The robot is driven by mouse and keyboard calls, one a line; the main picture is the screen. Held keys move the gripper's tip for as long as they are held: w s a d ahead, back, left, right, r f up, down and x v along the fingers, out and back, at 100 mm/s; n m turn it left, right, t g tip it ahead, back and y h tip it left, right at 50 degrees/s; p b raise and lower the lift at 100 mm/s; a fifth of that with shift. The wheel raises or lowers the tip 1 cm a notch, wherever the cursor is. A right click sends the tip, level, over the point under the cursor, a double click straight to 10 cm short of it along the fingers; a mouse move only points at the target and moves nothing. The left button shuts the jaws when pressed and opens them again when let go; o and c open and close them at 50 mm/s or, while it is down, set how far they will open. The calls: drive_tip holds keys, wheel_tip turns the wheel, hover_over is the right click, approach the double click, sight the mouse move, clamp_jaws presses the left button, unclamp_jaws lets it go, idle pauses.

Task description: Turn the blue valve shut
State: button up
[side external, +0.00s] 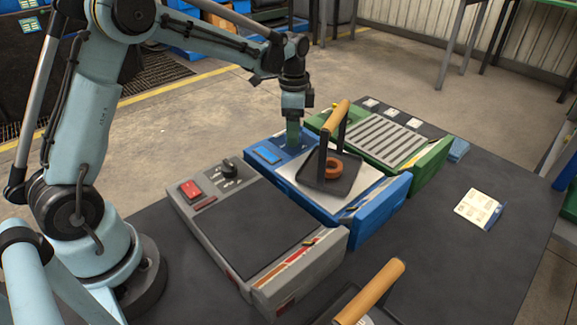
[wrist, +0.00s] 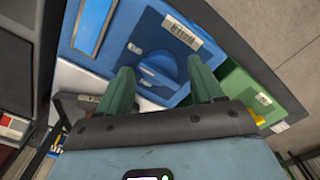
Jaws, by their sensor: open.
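The blue valve (wrist: 166,68) is a round blue knob on top of the blue unit (wrist: 140,38), seen in the wrist view between my fingers. Small white labels lie around it, and a larger label sits above it. In the side view the blue unit (side external: 383,208) is the middle one of three, and the valve is hidden by my gripper. My gripper (side external: 294,147) points down over the unit's back end. Its green fingers (wrist: 160,66) are open, one on each side of the valve. I cannot tell whether they touch it.
A tray with an upright wooden-topped handle (side external: 335,116) and an orange-brown ring (side external: 333,170) sits on the blue unit, close in front of my gripper. A green unit (side external: 433,160) stands to the right, a grey unit (side external: 275,272) to the left.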

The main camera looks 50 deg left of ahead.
drive_tip(key=shift+f, duration=0.35)
drive_tip(key=c, duration=1)
drive_tip(key=shift+c, duration=0.2)
